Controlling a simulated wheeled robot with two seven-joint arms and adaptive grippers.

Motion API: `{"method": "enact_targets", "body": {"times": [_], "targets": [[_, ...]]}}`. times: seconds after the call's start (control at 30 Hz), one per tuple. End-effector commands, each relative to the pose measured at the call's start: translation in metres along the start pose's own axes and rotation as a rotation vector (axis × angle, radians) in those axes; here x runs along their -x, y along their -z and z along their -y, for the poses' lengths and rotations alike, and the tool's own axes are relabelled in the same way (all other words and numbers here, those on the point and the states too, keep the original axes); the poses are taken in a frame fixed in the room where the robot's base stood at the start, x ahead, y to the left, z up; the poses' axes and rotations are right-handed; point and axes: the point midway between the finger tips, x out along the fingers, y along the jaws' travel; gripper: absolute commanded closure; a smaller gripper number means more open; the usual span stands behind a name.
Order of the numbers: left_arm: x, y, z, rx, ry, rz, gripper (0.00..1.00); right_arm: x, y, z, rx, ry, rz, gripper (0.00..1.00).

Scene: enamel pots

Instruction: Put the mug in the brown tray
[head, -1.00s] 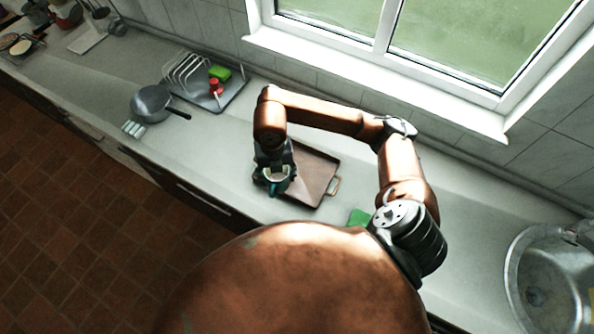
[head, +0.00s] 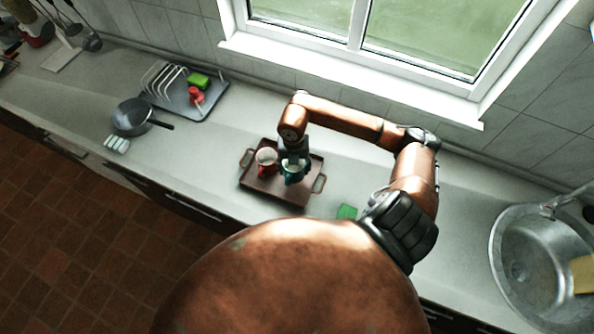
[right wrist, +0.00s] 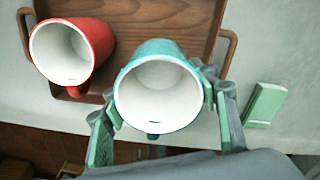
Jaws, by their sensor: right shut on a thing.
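The teal mug (head: 293,173) is upright in my right gripper (head: 292,161), over the right part of the brown tray (head: 272,194). In the right wrist view, the fingers of my right gripper (right wrist: 163,112) are shut on both sides of the teal mug (right wrist: 158,95), and its open mouth shows empty. I cannot tell whether its base touches the tray. A red mug (head: 265,158) stands upright in the tray's left part; in the right wrist view the red mug (right wrist: 98,40) is beside the teal one with a small gap. My left gripper is not in view.
A green block (head: 346,211) lies on the counter right of the tray. A dish rack tray (head: 212,94) with a green sponge (head: 198,80) and a red item stands further left, near a grey pan (head: 131,116).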

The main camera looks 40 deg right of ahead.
Motion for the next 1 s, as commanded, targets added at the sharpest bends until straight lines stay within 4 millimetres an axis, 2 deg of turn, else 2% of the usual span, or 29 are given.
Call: {"method": "enact_targets", "body": {"times": [0.27,0.5,0.87,0.9,1.0], "targets": [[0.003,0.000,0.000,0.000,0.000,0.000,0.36,-0.015,-0.009,0.009,-0.002,-0.001,-0.001,0.79],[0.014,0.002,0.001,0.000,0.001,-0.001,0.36,-0.046,-0.010,0.011,-0.001,-0.002,-0.002,0.79],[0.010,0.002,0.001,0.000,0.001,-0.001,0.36,-0.052,-0.011,0.011,0.001,-0.001,0.001,0.79],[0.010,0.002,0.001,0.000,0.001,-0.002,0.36,-0.052,-0.011,0.011,0.001,-0.001,0.000,0.44],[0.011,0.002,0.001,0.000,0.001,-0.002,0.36,-0.052,-0.011,0.011,0.000,-0.001,0.000,0.37]]}}
